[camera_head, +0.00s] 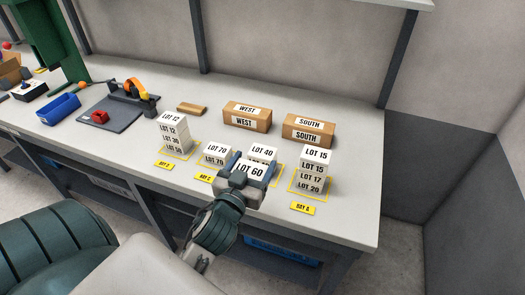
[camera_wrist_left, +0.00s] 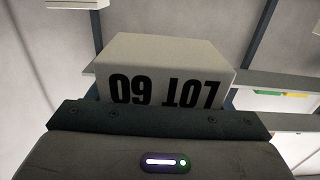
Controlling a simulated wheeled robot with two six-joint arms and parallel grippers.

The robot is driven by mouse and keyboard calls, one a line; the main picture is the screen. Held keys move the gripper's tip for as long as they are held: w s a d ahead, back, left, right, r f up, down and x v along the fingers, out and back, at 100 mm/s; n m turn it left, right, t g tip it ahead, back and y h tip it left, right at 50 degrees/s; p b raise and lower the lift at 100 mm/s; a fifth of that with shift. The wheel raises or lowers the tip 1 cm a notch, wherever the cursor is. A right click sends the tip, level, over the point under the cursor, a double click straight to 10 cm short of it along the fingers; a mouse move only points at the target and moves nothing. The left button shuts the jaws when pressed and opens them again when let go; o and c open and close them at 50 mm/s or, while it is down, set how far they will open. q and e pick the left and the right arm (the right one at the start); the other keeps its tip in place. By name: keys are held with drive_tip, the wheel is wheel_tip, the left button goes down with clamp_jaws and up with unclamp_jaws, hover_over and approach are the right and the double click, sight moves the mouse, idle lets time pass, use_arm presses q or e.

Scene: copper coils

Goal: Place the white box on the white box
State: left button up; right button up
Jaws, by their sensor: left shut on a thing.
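My left gripper (camera_head: 246,175) is shut on a white box marked LOT 60 (camera_head: 250,169). The same box fills the middle of the left wrist view (camera_wrist_left: 170,72), its label upside down there. In the head view the held box is in front of a white box marked LOT 40 (camera_head: 263,151) and partly covers what is below it. White LOT 70 boxes (camera_head: 216,150) stand just left of my gripper. A stack marked LOT 15, LOT 17 and LOT 20 (camera_head: 314,172) stands to the right. A tall stack topped by LOT 12 (camera_head: 172,131) stands further left. My right gripper is not in view.
Yellow bay labels (camera_head: 303,208) lie along the front of the grey bench (camera_head: 345,215). Cardboard boxes marked WEST (camera_head: 247,117) and SOUTH (camera_head: 308,131) stand behind the stacks. A tape dispenser (camera_head: 136,88) and a blue bin (camera_head: 58,109) are at the left.

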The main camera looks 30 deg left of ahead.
use_arm(q)
drive_tip(key=shift+a+r, duration=0.15)
drive_tip(key=shift+w, duration=0.3)
drive_tip(key=p+x, duration=0.1)
drive_tip(key=x, duration=0.3)
drive_tip(key=a+f+p+x, duration=0.1)
drive_tip(key=p+x, duration=0.1)
drive_tip(key=x, duration=0.3)
drive_tip(key=a+p+x, duration=0.1)
drive_tip(key=x, duration=0.4)
drive_tip(key=shift+s+a+f+p, duration=0.2)
drive_tip(key=shift+s+p, duration=0.1)
drive_tip(key=shift+p, duration=0.1)
drive_tip(key=shift+w+a+r+p, duration=0.1)
drive_tip(key=shift+w+a+p, duration=0.2)
drive_tip(key=shift+w, duration=0.3)
wheel_tip(320, 180, down, 3)
drive_tip(key=shift+f, duration=0.3)
